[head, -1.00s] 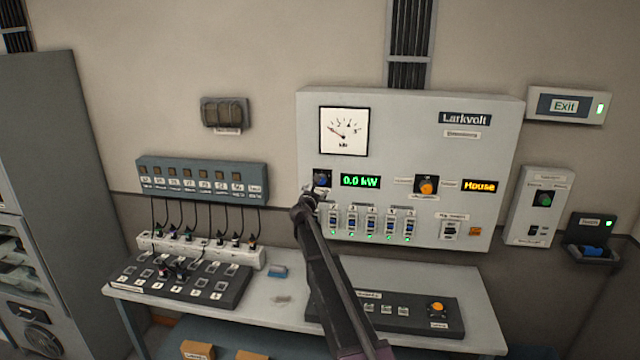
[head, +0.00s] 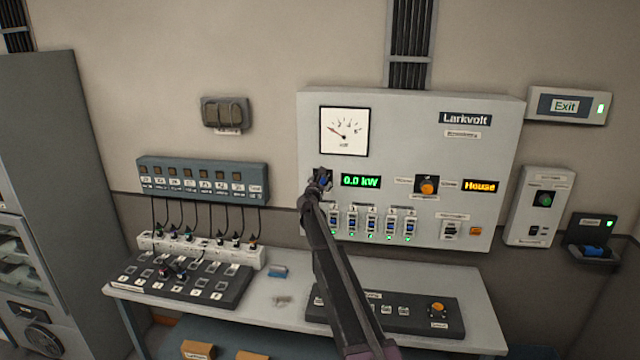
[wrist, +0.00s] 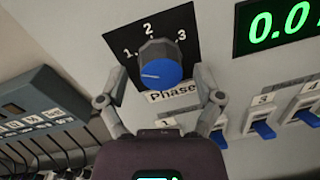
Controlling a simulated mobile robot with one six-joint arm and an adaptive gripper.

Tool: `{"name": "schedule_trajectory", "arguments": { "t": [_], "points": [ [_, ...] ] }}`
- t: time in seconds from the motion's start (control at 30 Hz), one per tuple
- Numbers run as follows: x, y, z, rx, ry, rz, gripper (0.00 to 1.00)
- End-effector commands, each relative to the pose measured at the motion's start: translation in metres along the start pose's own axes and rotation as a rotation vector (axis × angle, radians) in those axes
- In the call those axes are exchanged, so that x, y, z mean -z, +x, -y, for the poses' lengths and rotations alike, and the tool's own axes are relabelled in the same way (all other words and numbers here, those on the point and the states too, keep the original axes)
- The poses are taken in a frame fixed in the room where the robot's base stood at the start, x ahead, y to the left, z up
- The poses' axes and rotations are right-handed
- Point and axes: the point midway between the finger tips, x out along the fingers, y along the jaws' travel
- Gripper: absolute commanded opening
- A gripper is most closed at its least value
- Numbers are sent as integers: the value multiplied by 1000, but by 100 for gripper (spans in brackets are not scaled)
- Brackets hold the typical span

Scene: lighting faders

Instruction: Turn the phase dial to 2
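The phase dial (wrist: 160,68) is a round knob with a blue face on a black plate marked 1, 2 and 3, above a "Phase" label (wrist: 173,92). The white line on its face points left, on the side of the 1 and away from the 2 at the top. My gripper (wrist: 158,76) is open, with one finger at each side of the dial and a gap showing between each fingertip and the knob. In the head view my gripper (head: 319,187) is at the dial and hides most of it.
The dial is on the grey Larkvolt panel (head: 470,165), left of the green 0.0 kW display (head: 360,181). A row of blue-levered breakers (head: 371,224) lies just below and right. A needle meter (head: 344,131) is above. The desk (head: 478,300) stands below.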

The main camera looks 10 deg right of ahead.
Motion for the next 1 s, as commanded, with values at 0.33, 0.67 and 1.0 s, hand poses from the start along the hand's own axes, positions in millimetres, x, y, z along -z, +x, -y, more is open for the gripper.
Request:
{"name": "schedule_trajectory", "arguments": {
  "t": [0.33, 0.67, 1.0],
  "points": [
    [1, -1, -3, -1, 0, 0, 5],
    [0, 1, -1, -1, 43, -3, 5],
    [-1, 1, -1, 2, 234, -16, 5]
  ]
}}
